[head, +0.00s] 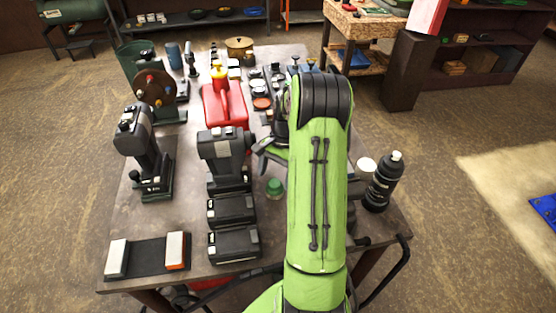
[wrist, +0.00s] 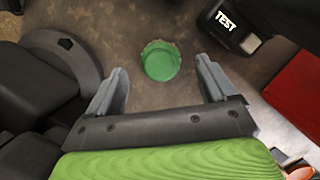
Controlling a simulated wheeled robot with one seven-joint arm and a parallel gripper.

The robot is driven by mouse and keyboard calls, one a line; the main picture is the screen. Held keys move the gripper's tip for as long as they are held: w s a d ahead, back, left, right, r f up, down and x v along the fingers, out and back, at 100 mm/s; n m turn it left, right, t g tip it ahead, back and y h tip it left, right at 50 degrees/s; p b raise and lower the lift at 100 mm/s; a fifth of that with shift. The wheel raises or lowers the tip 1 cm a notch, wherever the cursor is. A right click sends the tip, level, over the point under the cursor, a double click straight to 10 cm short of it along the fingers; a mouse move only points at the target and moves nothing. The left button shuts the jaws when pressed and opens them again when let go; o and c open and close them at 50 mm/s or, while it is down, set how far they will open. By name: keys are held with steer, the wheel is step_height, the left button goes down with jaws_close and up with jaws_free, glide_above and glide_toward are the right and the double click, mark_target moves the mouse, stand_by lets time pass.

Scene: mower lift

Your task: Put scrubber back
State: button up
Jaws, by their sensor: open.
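A small round green piece (head: 274,187), which may be the scrubber, sits on the brown table (head: 185,215) between the black battery packs and my arm. In the wrist view this green piece (wrist: 160,62) has a ridged rim and lies between and beyond the fingertips. My gripper (wrist: 160,78) is open and empty, its two grey fingers on either side of the green piece in the picture. In the head view my gripper (head: 264,150) is mostly hidden behind my green arm. I cannot tell its height above the table.
Black battery packs (head: 233,210) and a drill-like tool (head: 225,155) stand left of the green piece. A black bottle (head: 383,182) stands at the right edge. Red containers (head: 224,104) lie farther back. A black box marked TEST (wrist: 232,25) is close to the right finger.

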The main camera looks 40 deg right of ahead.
steer(key=p+v, duration=0.1)
steer(key=v, duration=0.7)
steer(key=shift+r, duration=0.25)
steer(key=shift+r, duration=0.1)
